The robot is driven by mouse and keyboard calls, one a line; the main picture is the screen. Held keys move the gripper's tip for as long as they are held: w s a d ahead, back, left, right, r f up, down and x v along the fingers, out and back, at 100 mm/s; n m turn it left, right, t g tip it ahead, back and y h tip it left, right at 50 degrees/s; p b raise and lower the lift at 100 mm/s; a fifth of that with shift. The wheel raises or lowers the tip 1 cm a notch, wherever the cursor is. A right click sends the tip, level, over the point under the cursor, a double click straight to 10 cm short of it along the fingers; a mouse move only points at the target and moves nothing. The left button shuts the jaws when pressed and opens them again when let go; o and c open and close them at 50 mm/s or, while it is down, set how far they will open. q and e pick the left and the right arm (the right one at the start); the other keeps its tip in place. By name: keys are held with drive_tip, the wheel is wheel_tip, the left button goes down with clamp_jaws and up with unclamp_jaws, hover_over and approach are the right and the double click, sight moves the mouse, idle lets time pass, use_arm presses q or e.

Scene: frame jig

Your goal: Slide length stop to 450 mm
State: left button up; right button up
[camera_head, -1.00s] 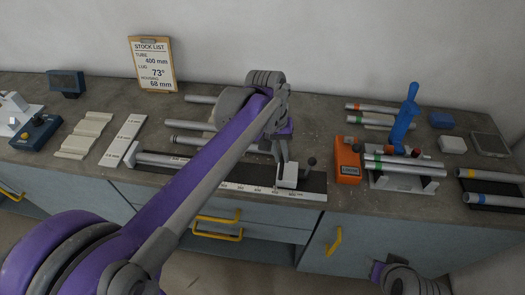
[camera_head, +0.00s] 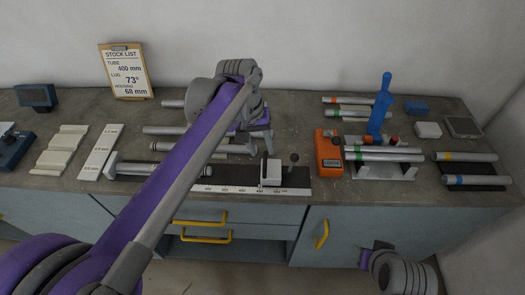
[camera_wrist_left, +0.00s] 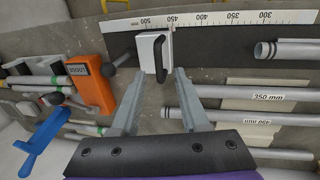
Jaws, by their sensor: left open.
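The length stop (camera_head: 270,172) is a pale block with a dark slot, on the dark rail of the jig (camera_head: 230,178). In the left wrist view the stop (camera_wrist_left: 152,52) stands beside the white scale (camera_wrist_left: 220,20), around the 450 to 500 marks. My left gripper (camera_head: 258,151) is open and empty, just behind the stop in the head view. In the left wrist view its fingertips (camera_wrist_left: 159,76) are apart, close to the stop's near end; contact cannot be told. My right gripper is not in view.
A dark ball-topped knob (camera_head: 293,158) stands right of the stop. An orange device (camera_head: 328,152) and a rack of tubes (camera_head: 382,170) are further right. Loose tubes (camera_head: 178,131) lie behind the jig. The stock list (camera_head: 126,72) reads tube 400 mm.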

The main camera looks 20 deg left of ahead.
use_arm(q)
wheel_tip(320, 180, up, 8)
drive_tip(key=a, duration=0.1)
drive_tip(key=shift+s+a, duration=0.2)
drive_tip(key=shift+a, duration=0.05)
drive_tip(key=s+a+f+m+t+y, duration=0.2)
drive_tip(key=s+f+t, duration=0.3)
drive_tip(key=s+f, duration=1)
wheel_tip(320, 180, down, 2)
drive_tip(key=shift+s+a+f+m, duration=0.2)
drive_tip(key=shift+s+a+m, duration=0.05)
drive_tip(key=shift+s+m, duration=0.15)
